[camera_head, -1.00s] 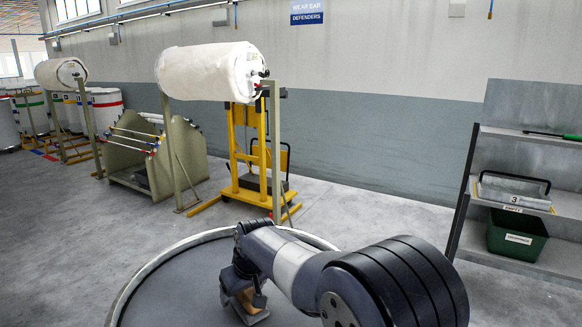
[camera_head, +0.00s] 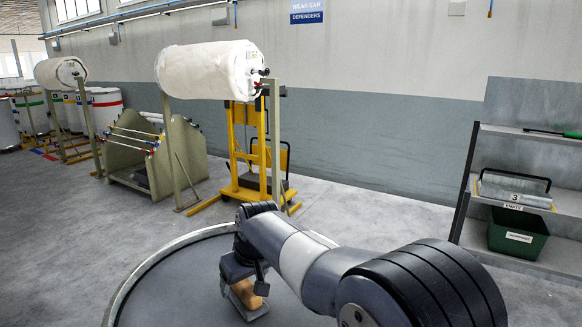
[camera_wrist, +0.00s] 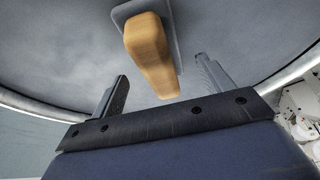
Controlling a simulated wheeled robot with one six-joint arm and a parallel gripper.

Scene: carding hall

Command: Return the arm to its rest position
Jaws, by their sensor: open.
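A tan handle-like block (camera_wrist: 152,52) on a grey plate (camera_wrist: 172,20) shows beyond the fingers. They appear apart from it. In the head view my arm reaches down from the lower right. The tan block (camera_head: 246,295) and its grey plate sit below the wrist, partly hidden by the gripper. They rest on a round grey surface (camera_head: 170,290) with a raised pale rim.
A yellow lift stand (camera_head: 262,150) and white rolls (camera_head: 208,72) on posts stand behind. Open floor lies at left and back right.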

